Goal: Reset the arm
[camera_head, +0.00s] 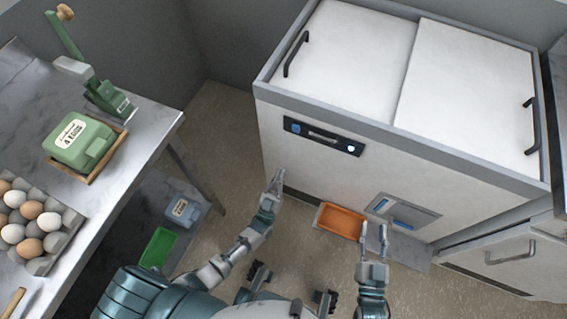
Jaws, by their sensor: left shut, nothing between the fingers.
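My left gripper (277,178) is in front of the white chest unit, with its fingers together and nothing between them. It points up the picture toward the unit's front. My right gripper (374,228) is lower right, its two fingers apart and empty. It is in front of the unit's lower front, just right of an orange tray (340,221). Neither gripper appears to hold anything.
The white chest unit (355,45) has two lids with dark handles and a control panel (323,136). At left, a metal table (150,122) carries an egg tray (62,240), a green carton (79,142) and a green tool (108,98). A green tray (158,247) lies below. Floor between is clear.

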